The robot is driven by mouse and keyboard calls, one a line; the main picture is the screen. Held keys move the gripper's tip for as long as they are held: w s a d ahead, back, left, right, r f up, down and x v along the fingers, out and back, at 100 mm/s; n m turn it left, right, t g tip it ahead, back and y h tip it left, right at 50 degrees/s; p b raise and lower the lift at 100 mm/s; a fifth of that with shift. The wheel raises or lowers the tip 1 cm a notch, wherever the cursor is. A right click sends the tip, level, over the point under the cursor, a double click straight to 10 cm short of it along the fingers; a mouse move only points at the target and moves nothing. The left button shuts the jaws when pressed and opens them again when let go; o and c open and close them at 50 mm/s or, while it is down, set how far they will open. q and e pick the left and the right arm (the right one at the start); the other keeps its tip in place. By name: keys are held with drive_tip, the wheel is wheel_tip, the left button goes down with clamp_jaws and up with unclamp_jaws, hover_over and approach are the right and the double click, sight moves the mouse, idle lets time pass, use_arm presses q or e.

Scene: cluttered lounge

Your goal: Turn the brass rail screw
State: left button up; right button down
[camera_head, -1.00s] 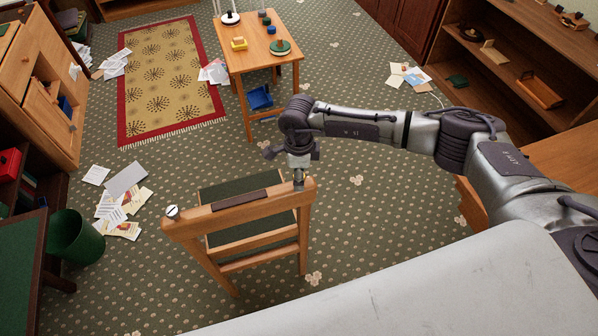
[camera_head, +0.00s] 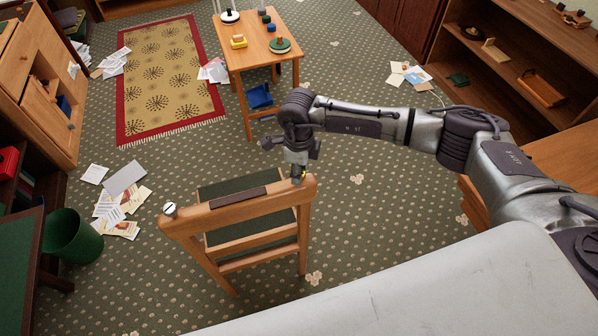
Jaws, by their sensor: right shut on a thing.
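A wooden chair (camera_head: 238,212) with a dark green seat stands in the middle of the floor. Its top rail carries a dark inset strip. A silvery screw head (camera_head: 170,209) with a slot sits at the rail's left end. My right gripper (camera_head: 298,178) points down at the rail's right end and is shut on the brass rail screw (camera_head: 299,178), of which only a small yellowish bit shows at the fingertips. The fingers hide the rest of the screw. My left gripper is not in view.
A small wooden table (camera_head: 262,46) with toys stands behind. A green bin (camera_head: 73,237) and scattered papers (camera_head: 122,200) lie to the left. Shelves (camera_head: 520,60) stand at the right. Patterned carpet around the chair is mostly clear.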

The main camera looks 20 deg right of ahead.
drive_tip(key=m+b, duration=0.3)
drive_tip(key=m, duration=0.2)
drive_tip(key=shift+m, duration=0.3)
drive_tip(key=m+b, duration=0.2)
drive_tip(key=m, duration=0.2)
drive_tip(key=shift+r+m, duration=0.1)
drive_tip(key=shift+m, duration=0.7)
drive_tip(key=shift+w, duration=0.1)
drive_tip(key=c, duration=0.7)
unclamp_jaws()
drive_tip(key=shift+c, duration=0.2)
drive_tip(key=shift+b, duration=0.3)
wheel_tip(320, 180, up, 12)
